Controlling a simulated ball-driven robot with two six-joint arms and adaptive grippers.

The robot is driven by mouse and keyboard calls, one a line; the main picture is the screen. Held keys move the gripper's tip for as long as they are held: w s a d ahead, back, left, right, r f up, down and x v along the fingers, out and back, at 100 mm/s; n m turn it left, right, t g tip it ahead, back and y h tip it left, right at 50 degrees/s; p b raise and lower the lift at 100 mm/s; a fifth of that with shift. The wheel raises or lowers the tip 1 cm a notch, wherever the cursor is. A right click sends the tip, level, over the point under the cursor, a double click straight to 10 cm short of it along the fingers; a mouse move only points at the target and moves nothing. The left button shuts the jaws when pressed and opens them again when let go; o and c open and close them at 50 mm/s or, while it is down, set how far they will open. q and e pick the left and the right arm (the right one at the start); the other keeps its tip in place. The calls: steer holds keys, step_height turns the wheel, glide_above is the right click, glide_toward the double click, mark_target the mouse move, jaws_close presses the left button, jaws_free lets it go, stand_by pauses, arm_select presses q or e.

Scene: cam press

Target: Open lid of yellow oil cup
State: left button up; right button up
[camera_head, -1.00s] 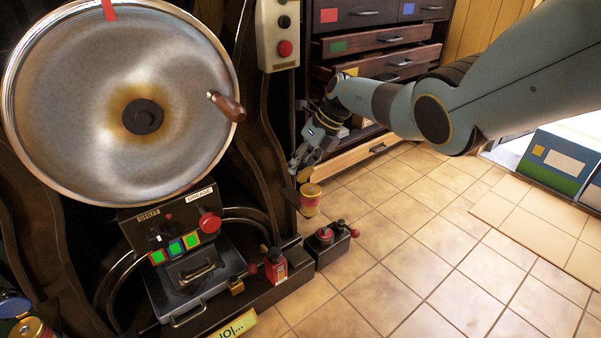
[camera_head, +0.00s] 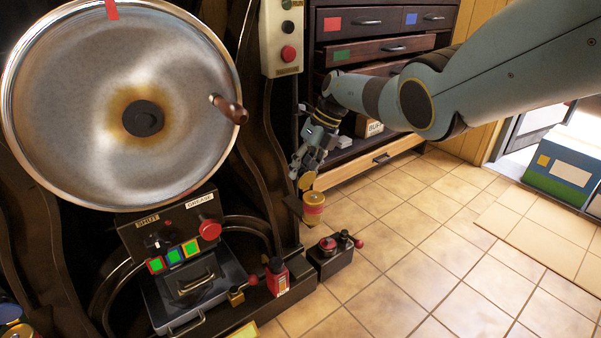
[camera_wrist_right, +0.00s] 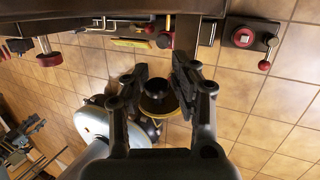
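The yellow oil cup (camera_head: 313,208), a small brass-coloured cup with a red band, sits on a ledge at the right side of the machine in the head view. Its gold lid (camera_head: 306,181) shows tilted up above the cup body. My right gripper (camera_head: 304,168) is just above the lid; I cannot tell whether they touch. In the right wrist view the gripper (camera_wrist_right: 160,72) has its fingers apart, with a dark round part with a yellow rim (camera_wrist_right: 158,108) between and behind them. The fingers hide part of it. My left gripper is not in view.
A large steel wheel with a wooden handle (camera_head: 228,108) stands at left. Drawers (camera_head: 380,48) stand behind my right arm.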

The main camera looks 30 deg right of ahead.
steer(key=o, duration=0.3)
steer(key=shift+f, duration=0.1)
steer(key=shift+s+a, duration=0.1)
steer(key=v, duration=1.2)
